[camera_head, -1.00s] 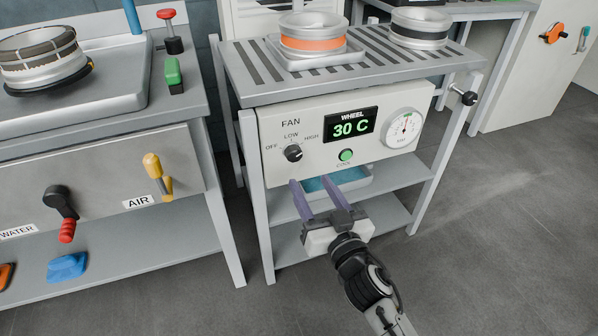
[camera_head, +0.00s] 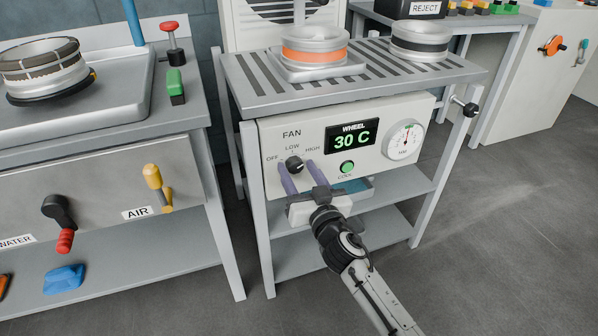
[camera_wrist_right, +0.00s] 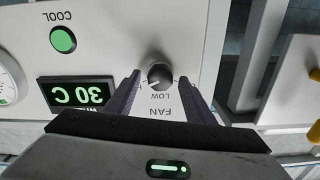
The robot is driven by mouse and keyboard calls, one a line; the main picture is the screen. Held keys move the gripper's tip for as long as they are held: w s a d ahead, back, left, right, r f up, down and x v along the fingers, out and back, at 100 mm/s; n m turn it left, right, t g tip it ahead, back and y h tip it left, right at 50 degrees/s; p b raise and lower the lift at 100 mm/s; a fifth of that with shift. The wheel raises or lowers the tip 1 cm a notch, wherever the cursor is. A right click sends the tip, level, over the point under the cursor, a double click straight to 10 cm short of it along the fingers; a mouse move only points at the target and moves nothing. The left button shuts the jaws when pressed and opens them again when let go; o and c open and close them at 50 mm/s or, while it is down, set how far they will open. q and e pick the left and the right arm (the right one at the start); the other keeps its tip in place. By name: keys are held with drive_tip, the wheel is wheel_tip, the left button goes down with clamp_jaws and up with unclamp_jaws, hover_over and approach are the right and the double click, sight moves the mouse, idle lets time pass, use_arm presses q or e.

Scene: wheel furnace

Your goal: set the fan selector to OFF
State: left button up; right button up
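The fan selector (camera_head: 294,165) is a small round black knob on the white panel, with OFF, LOW and HIGH marks around it. It also shows in the right wrist view (camera_wrist_right: 160,75), where the panel appears upside down. Its pale pointer seems turned toward the HIGH side, but it is small. My right gripper (camera_head: 298,164) is open, with one purple finger on each side of the knob. In the right wrist view gaps show between the knob and the fingers (camera_wrist_right: 160,82); contact is not visible. My left gripper is out of view.
Right of the knob are the green COOL button (camera_head: 347,167), the display (camera_head: 351,137) reading 30 C and a dial gauge (camera_head: 404,140). A slatted top (camera_head: 250,85) overhangs the panel. The left bench (camera_head: 90,185) carries a yellow AIR lever (camera_head: 153,177).

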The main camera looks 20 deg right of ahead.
drive_tip(key=c, duration=0.9)
drive_tip(key=shift+o, duration=0.2)
drive_tip(key=shift+n, duration=0.4)
drive_tip(key=n, duration=1.2)
drive_tip(key=shift+a+f, duration=0.1)
drive_tip(key=n, duration=0.9)
drive_tip(key=shift+f+n, duration=0.1)
drive_tip(key=shift+n, duration=1.9)
